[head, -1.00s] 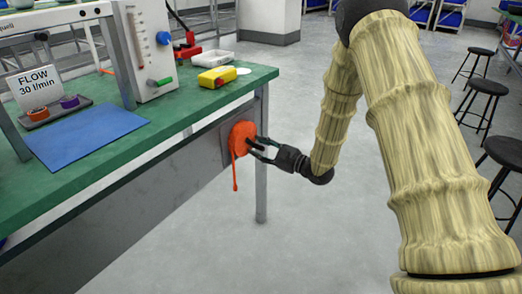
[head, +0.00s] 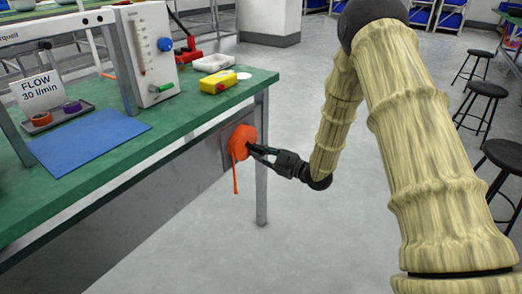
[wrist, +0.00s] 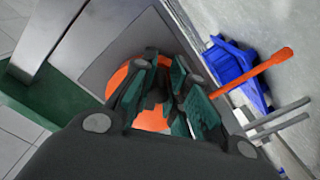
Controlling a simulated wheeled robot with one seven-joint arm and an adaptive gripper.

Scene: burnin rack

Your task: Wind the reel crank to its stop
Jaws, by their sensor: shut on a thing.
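The orange reel (head: 241,138) is mounted on a grey plate on the side of the green-topped bench, near its right end. An orange strip (head: 236,180) hangs below it. In the wrist view the reel (wrist: 124,76) shows behind the fingers, and the orange strip (wrist: 252,72) sticks out to the right. My gripper (head: 254,151) is at the reel's right side, reaching in from the right. It is shut on the crank, which the fingers hide. My gripper (wrist: 163,95) fills the middle of the wrist view.
The bench top (head: 185,117) holds a blue mat (head: 88,137), a flow meter panel (head: 143,55), a yellow box (head: 217,80) and a white tray (head: 213,63). A bench leg (head: 262,170) stands behind the gripper. Several stools (head: 488,90) stand far right. The floor between is clear.

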